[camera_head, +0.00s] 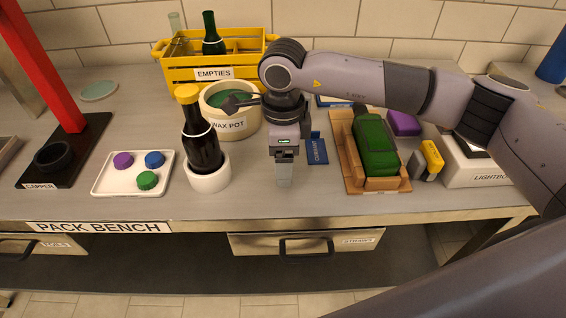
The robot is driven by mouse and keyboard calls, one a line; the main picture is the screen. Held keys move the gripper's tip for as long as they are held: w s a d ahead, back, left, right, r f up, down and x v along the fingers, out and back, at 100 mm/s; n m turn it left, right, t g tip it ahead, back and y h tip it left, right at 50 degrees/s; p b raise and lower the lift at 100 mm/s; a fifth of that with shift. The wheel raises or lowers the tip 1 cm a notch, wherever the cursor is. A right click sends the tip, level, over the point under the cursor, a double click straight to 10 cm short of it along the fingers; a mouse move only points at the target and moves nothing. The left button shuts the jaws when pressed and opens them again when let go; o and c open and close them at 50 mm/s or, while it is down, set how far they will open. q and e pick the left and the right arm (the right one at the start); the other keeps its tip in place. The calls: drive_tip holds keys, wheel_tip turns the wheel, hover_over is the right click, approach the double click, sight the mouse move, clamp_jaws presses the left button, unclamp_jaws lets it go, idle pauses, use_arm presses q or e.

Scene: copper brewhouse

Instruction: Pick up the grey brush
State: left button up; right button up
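I cannot clearly make out a grey brush. A dark grey object (238,102) shows at the mouth of the cream wax pot (233,127), partly hidden by my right wrist; I cannot tell what it is. My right gripper (284,182) points down over the bench, right of the pot and left of a blue labelled card (317,150). Its fingers show as one narrow pale grey shape, so I cannot tell whether they are open or shut. Nothing clearly shows between them. My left gripper is not in view.
A dark bottle (203,148) stands in a white holder (208,180). A white tray (110,187) holds three caps. A yellow crate (180,72) stands behind. A green bottle (376,147) lies in a wooden cradle (405,186). The capper (68,122) stands left. The front-centre bench is clear.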

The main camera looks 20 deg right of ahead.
drive_tip(key=c, duration=0.7)
drive_tip(key=shift+r, duration=0.1)
wheel_tip(320, 180, up, 20)
drive_tip(key=shift+b, duration=0.35)
drive_tip(key=shift+o, duration=0.6)
